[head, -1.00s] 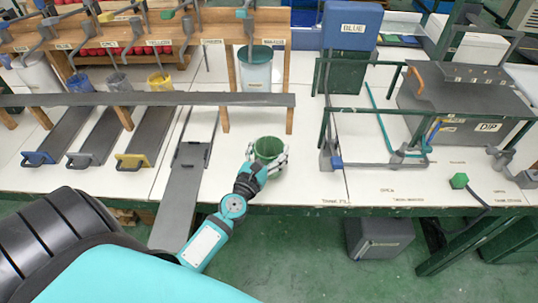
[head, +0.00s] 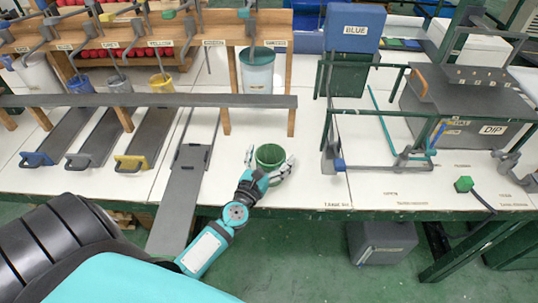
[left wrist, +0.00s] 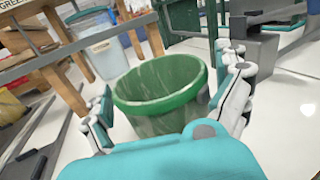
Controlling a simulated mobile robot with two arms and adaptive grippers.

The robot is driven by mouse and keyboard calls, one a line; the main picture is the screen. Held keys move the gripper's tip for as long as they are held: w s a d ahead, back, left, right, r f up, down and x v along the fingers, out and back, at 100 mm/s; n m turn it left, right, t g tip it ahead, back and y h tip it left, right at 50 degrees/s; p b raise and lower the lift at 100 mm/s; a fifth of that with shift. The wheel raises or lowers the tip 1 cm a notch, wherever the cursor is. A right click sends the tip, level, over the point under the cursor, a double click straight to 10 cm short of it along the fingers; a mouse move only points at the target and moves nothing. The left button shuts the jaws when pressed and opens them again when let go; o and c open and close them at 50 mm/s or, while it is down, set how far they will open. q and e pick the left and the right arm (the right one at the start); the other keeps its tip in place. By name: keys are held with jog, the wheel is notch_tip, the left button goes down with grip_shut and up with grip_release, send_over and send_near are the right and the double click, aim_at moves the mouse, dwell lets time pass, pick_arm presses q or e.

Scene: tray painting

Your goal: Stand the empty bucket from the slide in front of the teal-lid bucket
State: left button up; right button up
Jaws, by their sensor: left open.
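The empty green bucket (head: 270,155) stands on the white tabletop near its front edge, and it fills the middle of the left wrist view (left wrist: 160,90). It looks upright, and its inside looks bare. The teal-lid bucket (head: 257,76) is a pale bucket under the wooden rack, straight behind the green one. My left gripper (head: 269,165) is open, with one finger on each side of the green bucket; its fingers also show in the left wrist view (left wrist: 165,105). Whether a finger still touches the wall is hard to tell. My right gripper is out of view.
The grey slide (head: 180,195) lies left of the bucket and looks bare. Three channels with blue, grey and yellow ends lie further left. A grey bar (head: 150,99) crosses behind. The tabletop (head: 310,165) right of the bucket is clear up to the green frame.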

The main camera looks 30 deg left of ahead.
pick_arm(q)
jog(key=shift+r, duration=0.3)
jog(key=s+b, duration=0.1)
jog(key=s, duration=0.2)
jog(key=s+d+b, duration=0.1)
jog(key=s, duration=0.3)
jog(key=s+b, duration=0.1)
jog(key=s, duration=0.2)
jog(key=shift+s+d+f, duration=0.3)
jog(key=shift+s+d, duration=0.05)
jog(key=shift+s+d+r, duration=0.15)
jog(key=shift+s+r, duration=0.05)
jog(key=shift+s, duration=0.4)
